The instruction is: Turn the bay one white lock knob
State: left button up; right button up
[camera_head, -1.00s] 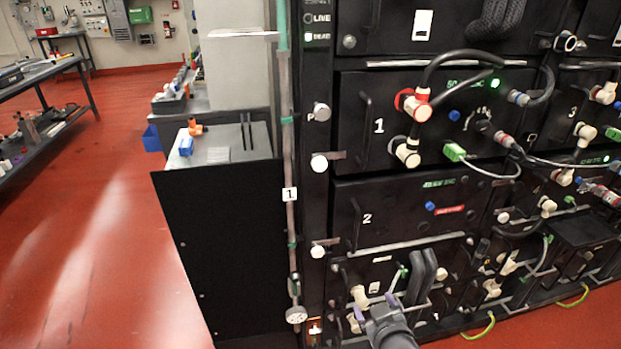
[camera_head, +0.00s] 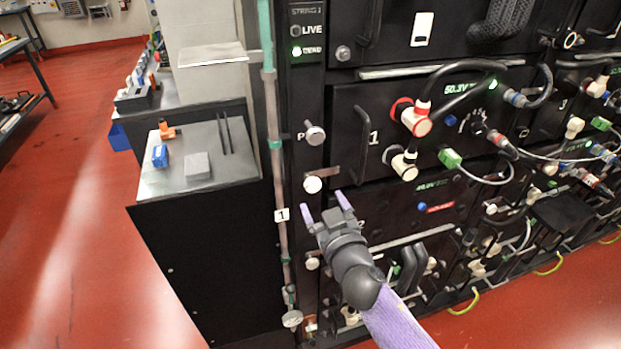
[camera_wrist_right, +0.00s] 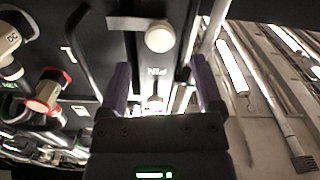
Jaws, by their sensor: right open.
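The bay one white lock knob (camera_head: 312,184) is a round white knob on the rack post, at the lower left of the battery module marked 1 (camera_head: 374,138). A short metal latch bar (camera_head: 325,172) runs from it toward that module. My right gripper (camera_head: 326,208) is open and empty, just below the knob in the head view, with its fingers pointing up toward it. In the right wrist view the knob (camera_wrist_right: 159,37) is above and between the two open fingers (camera_wrist_right: 163,84), apart from them. My left gripper is not in view.
A silver pin knob (camera_head: 315,135) sits above, and another white knob (camera_head: 312,263) below, beside my arm. A pipe (camera_head: 276,160) runs down the left. Cables and connectors (camera_head: 423,115) stick out on the right. A cabinet top (camera_head: 215,150) holds small blocks. Red floor is free at left.

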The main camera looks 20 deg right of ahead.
aim_at(314, 188)
jog(key=w+b, duration=0.1)
jog(key=w, duration=0.4)
jog(key=shift+w+a+f, duration=0.1)
jog(key=shift+w+f, duration=0.05)
jog(key=shift+w, duration=0.5)
jog(key=shift+c, duration=0.5)
grip_shut()
